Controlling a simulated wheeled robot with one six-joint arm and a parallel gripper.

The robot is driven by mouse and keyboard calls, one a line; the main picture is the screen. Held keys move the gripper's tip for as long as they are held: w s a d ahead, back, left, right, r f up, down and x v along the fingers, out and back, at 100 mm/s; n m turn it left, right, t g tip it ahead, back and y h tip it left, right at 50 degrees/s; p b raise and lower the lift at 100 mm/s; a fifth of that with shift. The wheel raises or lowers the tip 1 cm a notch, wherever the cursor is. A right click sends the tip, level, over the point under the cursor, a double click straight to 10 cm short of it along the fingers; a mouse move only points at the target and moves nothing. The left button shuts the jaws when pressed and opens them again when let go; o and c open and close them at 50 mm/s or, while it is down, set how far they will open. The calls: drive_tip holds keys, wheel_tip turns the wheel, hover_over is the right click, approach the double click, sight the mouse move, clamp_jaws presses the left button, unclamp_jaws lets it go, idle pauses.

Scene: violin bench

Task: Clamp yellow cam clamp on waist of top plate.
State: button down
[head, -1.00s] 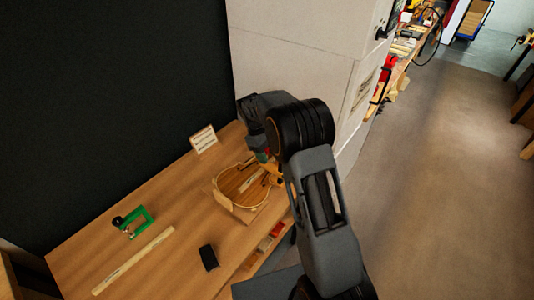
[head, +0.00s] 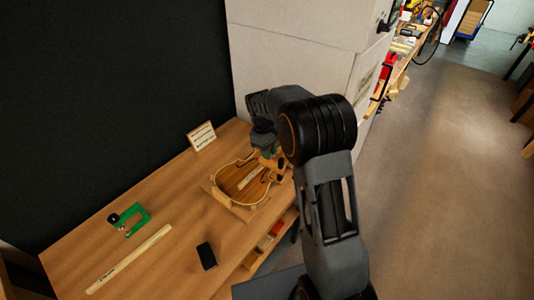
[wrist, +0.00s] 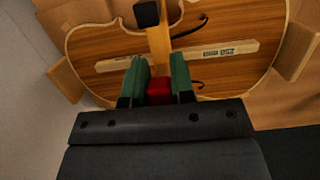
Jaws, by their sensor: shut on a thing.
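The top plate (head: 232,181), a violin-shaped wooden plate with f-holes, lies at the right end of the bench. In the wrist view the top plate (wrist: 100,45) fills the upper part. My gripper (wrist: 159,82) has green fingers shut on a red part of the yellow cam clamp (wrist: 159,45). The clamp's yellowish bar reaches over the plate near its waist and ends in a black tip. In the head view the yellow cam clamp (head: 272,161) shows at the plate's back-right edge, partly hidden by my arm. I cannot tell whether its jaws touch the plate.
A pale labelled strip (wrist: 185,55) lies along the plate. Wooden blocks (wrist: 66,80) stand around its edge.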

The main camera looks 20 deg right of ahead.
drive_tip(key=t+y+b, duration=0.1)
drive_tip(key=b, duration=0.2)
drive_tip(key=s+d+f+t+y+b, duration=0.1)
drive_tip(key=t+b, duration=0.1)
drive_tip(key=shift+s+f+b, duration=0.15)
drive_tip(key=shift+f+b, duration=0.05)
drive_tip(key=shift+b, duration=0.2)
drive_tip(key=shift+s+t+y+b, duration=0.1)
drive_tip(key=shift+t+y+b, duration=0.45)
drive_tip(key=shift+b, duration=0.25)
drive_tip(key=shift+r+t, duration=0.1)
drive_tip(key=shift+t, duration=0.15)
drive_tip(key=c, duration=1)
unclamp_jaws()
drive_tip(key=shift+o, duration=0.2)
drive_tip(key=v, duration=1.3)
drive_tip(key=shift+d+r+p, duration=0.2)
drive_tip(key=shift+r+p, duration=0.2)
drive_tip(key=shift+p, duration=0.05)
drive_tip(key=shift+s, duration=0.1)
